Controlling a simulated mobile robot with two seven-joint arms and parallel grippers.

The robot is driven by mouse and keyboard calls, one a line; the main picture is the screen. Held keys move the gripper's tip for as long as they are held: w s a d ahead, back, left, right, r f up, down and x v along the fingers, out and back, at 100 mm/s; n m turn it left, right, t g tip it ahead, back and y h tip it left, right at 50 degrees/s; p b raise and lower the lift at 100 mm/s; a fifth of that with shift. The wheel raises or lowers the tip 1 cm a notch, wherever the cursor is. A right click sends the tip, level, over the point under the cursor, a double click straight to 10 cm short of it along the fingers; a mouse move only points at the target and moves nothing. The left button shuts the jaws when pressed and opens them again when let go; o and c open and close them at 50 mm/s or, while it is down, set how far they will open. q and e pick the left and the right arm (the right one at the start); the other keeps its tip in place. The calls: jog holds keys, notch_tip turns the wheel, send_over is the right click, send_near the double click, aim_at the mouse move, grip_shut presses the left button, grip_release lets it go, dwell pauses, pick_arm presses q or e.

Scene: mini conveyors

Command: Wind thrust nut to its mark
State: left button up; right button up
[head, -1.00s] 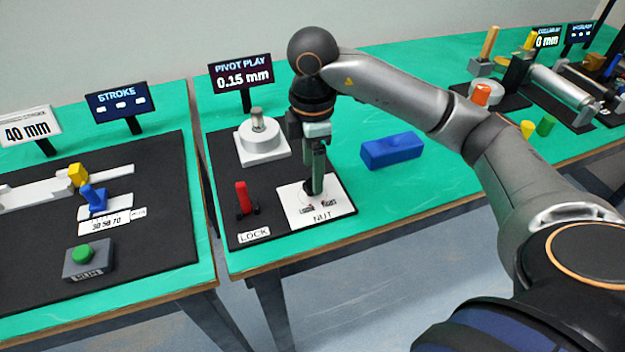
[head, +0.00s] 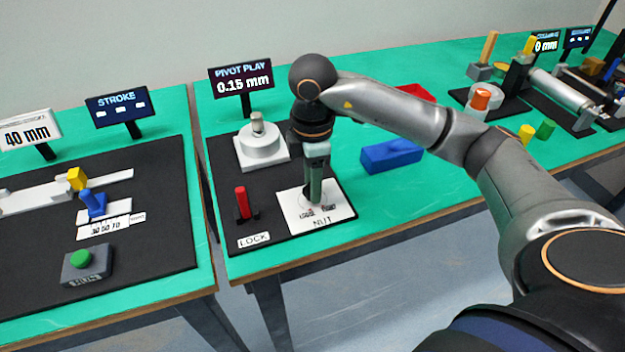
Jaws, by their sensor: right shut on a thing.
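The thrust nut sits on the white plate labelled NUT (head: 336,208); the nut itself is mostly hidden by my right gripper. My right gripper (head: 315,196) points straight down at the plate and is shut on the nut. Small marks show on the plate beside the fingertips, too small to read. The PIVOT PLAY display (head: 241,82) stands behind and appears to read 0.15 mm. A red lock lever (head: 242,203) stands upright by the LOCK label (head: 254,240), left of the plate. My left gripper is not in view.
A white round pivot fixture (head: 262,146) stands behind the nut plate. A blue block (head: 391,155) lies to the right, with a red object (head: 414,91) behind my arm. The left station has a green button (head: 81,258) and blue lever (head: 92,203).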

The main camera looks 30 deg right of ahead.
grip_shut()
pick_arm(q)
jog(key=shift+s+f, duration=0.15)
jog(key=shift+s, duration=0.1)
pick_arm(e)
jog(key=shift+n, duration=0.3)
